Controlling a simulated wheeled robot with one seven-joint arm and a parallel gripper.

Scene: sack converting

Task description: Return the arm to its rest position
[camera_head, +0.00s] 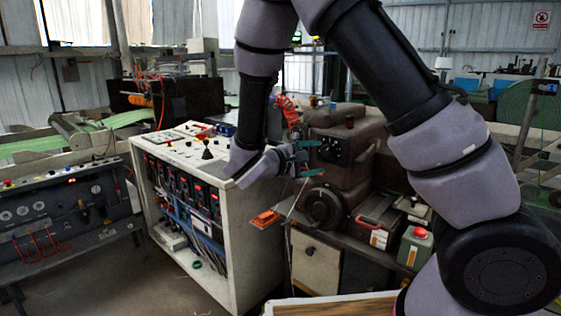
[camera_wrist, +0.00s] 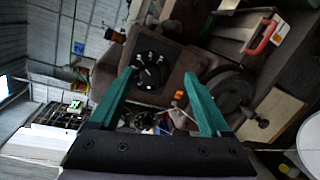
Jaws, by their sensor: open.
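My gripper (camera_head: 303,160) is at the end of my grey and black arm, in front of the brown machine and beside the white control cabinet (camera_head: 262,222). In the wrist view, its two green fingers (camera_wrist: 158,95) are apart with nothing between them. Beyond them in the wrist view is a dark panel with a round dial (camera_wrist: 150,72) on the brown machine. My arm is bent, reaching up and over from the right side of the head view.
The brown machine (camera_head: 345,150) stands close behind my gripper. A gauge console (camera_head: 60,228) stands at left. Bare floor shows between console and cabinet.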

